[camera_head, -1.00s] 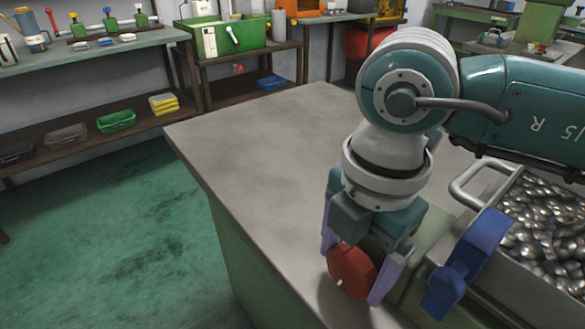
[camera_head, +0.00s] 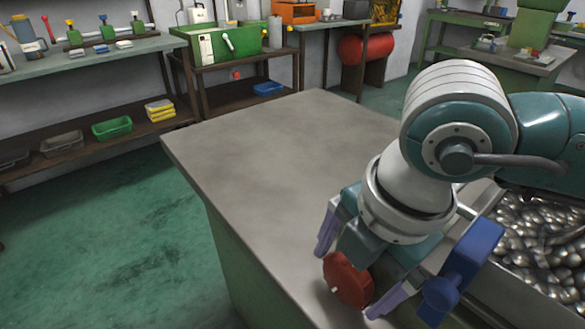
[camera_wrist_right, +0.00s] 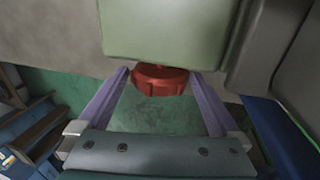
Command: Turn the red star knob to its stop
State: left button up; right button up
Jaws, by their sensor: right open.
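The red star knob (camera_head: 347,279) sits at the near edge of the grey bench top, with a small pale mark on its face. It also shows in the right wrist view (camera_wrist_right: 160,80), below a pale green block. My right gripper (camera_head: 349,277) is open, its lilac fingers spread to either side of the knob. In the right wrist view the fingertips (camera_wrist_right: 161,75) flank the knob, with a visible gap at least on the right. My left gripper is not in view.
A blue part (camera_head: 470,265) stands close to the right of my right gripper. Behind it is a metal bin (camera_head: 486,281) full of shiny metal pieces. The grey bench top (camera_head: 270,150) is bare to the left. Shelves line the back wall.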

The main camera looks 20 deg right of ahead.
jog(key=w+p+v, duration=0.1)
jog(key=w+v, duration=0.1)
jog(key=v, duration=0.7)
jog(key=w+a+p+v, duration=0.1)
jog(key=v, duration=0.9)
jog(key=shift+w+a+r, duration=0.15)
jog(key=shift+w+r, duration=0.15)
jog(key=shift+r, duration=0.35)
